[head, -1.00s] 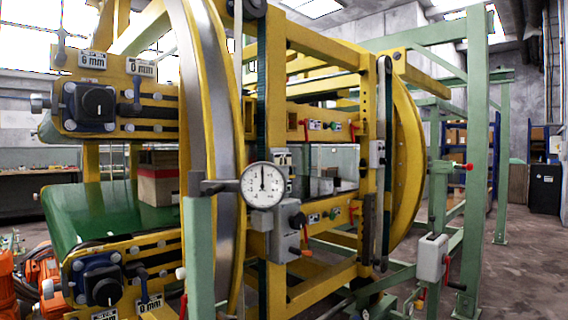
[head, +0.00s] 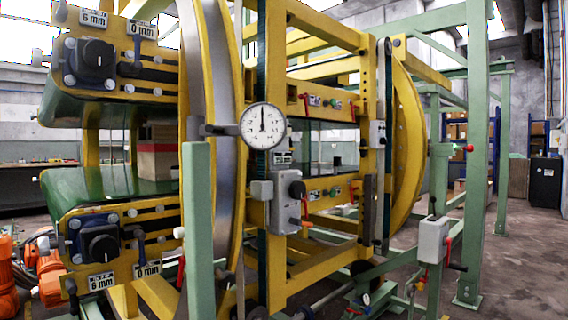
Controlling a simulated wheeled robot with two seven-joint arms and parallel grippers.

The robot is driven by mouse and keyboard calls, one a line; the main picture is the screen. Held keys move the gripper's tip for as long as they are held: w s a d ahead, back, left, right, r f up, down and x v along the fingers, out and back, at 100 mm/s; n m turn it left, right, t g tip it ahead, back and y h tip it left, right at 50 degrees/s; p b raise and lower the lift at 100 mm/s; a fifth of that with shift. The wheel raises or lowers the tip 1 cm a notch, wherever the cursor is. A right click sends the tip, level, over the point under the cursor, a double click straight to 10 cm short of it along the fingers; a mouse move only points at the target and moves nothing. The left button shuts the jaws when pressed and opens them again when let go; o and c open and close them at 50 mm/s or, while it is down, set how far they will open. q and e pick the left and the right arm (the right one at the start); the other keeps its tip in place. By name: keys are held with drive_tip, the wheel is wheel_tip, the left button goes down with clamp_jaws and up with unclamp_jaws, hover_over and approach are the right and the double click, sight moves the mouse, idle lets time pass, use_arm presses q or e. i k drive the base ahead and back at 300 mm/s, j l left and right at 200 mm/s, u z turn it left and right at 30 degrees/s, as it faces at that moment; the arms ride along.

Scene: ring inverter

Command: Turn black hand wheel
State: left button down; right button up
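No part is plainly a spoked hand wheel. A black round knob (head: 92,60) sits on a dark blue block at the upper left of the yellow ring machine, near labels reading 6 mm and 0 mm. A similar black knob (head: 100,243) sits on the lower left block, also with 6 mm and 0 mm labels. Small black cranks (head: 138,250) stick out beside the knobs. I cannot tell which of these is the black hand wheel. Neither of my grippers shows in the head view, so nothing is seen touching the knobs.
A green post (head: 198,230) stands in front of the ring, with a round white dial gauge (head: 263,126) beside it. Orange motors (head: 50,278) are at lower left. Open floor (head: 510,260) lies at right.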

sight(297, 190)
drive_tip(key=z, duration=0.5)
drive_tip(key=i+l+z, duration=0.1)
drive_tip(key=z, duration=0.95)
drive_tip(key=i+z, duration=0.1)
drive_tip(key=z, duration=0.95)
drive_tip(key=i+z, duration=0.1)
drive_tip(key=z, duration=0.45)
drive_tip(key=j+z, duration=0.1)
drive_tip(key=z, duration=0.4)
drive_tip(key=j+z, duration=0.1)
drive_tip(key=z, duration=0.45)
drive_tip(key=j+z, duration=0.1)
drive_tip(key=j, duration=0.4)
drive_tip(key=j+u, duration=0.4)
drive_tip(key=i+j+u, duration=0.1)
drive_tip(key=j+u, duration=0.3)
drive_tip(key=j, duration=0.2)
drive_tip(key=j+u, duration=0.1)
drive_tip(key=u, duration=0.6)
drive_tip(key=j+u, duration=0.1)
drive_tip(key=u, duration=0.2)
